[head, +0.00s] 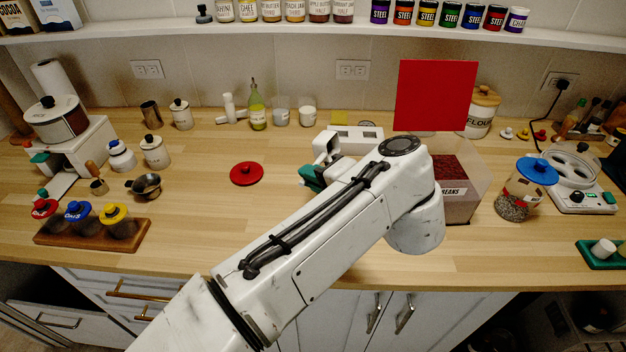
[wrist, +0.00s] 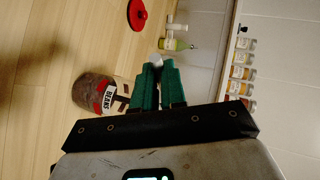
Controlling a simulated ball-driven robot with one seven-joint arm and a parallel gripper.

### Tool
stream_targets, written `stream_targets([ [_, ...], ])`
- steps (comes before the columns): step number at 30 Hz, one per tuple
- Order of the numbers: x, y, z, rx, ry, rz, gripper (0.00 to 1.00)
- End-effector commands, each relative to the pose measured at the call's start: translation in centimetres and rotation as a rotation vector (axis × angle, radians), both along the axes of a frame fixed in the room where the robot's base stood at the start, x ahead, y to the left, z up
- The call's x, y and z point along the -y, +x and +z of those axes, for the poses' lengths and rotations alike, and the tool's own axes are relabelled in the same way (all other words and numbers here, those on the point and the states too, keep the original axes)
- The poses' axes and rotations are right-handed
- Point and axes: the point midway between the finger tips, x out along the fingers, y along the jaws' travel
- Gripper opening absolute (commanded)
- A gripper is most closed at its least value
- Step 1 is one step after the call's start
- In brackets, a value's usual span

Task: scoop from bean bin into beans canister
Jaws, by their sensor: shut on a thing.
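The bean bin (head: 462,207) is a clear box labelled BEANS, holding dark red beans; a red panel (head: 435,95), seemingly its lid, stands upright behind it. The glass beans canister (wrist: 90,92), with a BEANS label and reddish-brown contents, shows in the wrist view left of my fingers; my arm hides it in the head view. A round red lid (head: 247,173) lies on the counter, also in the wrist view (wrist: 137,14). My gripper (head: 312,176) has green fingers, shut on what seems the scoop (wrist: 157,59); only a small pale part shows between the fingertips.
A blue-lidded jar (head: 518,195) stands right of the bin. Bottles and cups (head: 258,112) line the wall. A wooden rack of lidded jars (head: 92,232) sits at the front left. The counter around the round red lid is clear.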

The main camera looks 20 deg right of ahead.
Motion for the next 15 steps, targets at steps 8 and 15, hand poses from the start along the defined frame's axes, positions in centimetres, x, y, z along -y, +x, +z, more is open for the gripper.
stream_targets([
  [8, 0.16, -0.10, -0.37, 0.036, 0.034, -0.001, 0.00],
  [15, 0.25, -0.17, -0.47, 0.066, 0.063, -0.001, 0.00],
])
